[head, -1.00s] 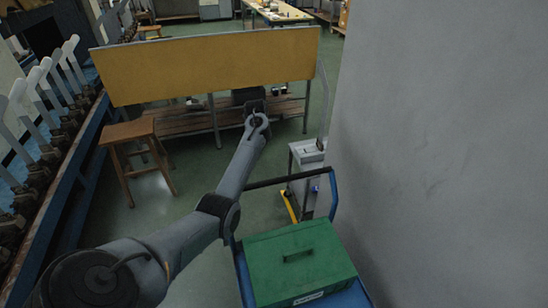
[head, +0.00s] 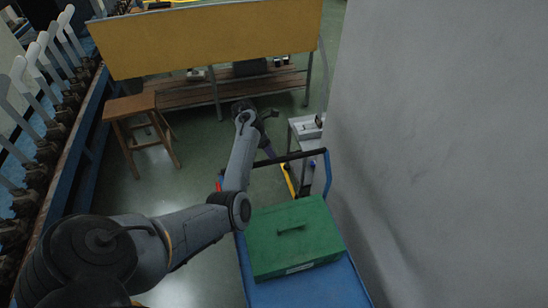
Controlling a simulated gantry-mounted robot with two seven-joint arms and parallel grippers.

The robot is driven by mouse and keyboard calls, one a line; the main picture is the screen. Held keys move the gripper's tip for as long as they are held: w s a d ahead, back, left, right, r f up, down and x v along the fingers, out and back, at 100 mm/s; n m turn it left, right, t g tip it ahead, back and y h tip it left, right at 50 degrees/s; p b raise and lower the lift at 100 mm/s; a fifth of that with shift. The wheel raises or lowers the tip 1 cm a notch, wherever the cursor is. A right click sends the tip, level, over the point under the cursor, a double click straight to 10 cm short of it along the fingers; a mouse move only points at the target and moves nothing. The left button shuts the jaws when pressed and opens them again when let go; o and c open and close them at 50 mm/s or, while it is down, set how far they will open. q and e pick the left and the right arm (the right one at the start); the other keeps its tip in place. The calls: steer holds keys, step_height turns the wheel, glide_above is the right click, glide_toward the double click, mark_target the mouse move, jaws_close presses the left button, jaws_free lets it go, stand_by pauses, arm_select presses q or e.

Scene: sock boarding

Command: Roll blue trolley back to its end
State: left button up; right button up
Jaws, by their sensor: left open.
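The blue trolley (head: 325,287) stands at the lower middle of the head view, beside the grey wall. A green box (head: 292,240) with a dark handle sits on its deck. The trolley's push handle (head: 282,159) is a dark bar across its far end, on blue uprights. My left arm reaches forward from the lower left, and my left gripper (head: 268,117) is open beyond the handle bar, apart from it as far as I can tell. The fingers are small and dark here. My right gripper is not in view.
A grey wall (head: 440,150) fills the right side. A wooden stool (head: 130,107) and a bench with a yellow panel (head: 210,40) stand ahead. A grey cabinet (head: 308,128) is just beyond the trolley. A blue-framed rack (head: 85,150) of white forms lines the left. Green floor between is clear.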

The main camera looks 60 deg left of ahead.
arm_select(q)
steer(key=shift+x, duration=2.45)
jaws_close()
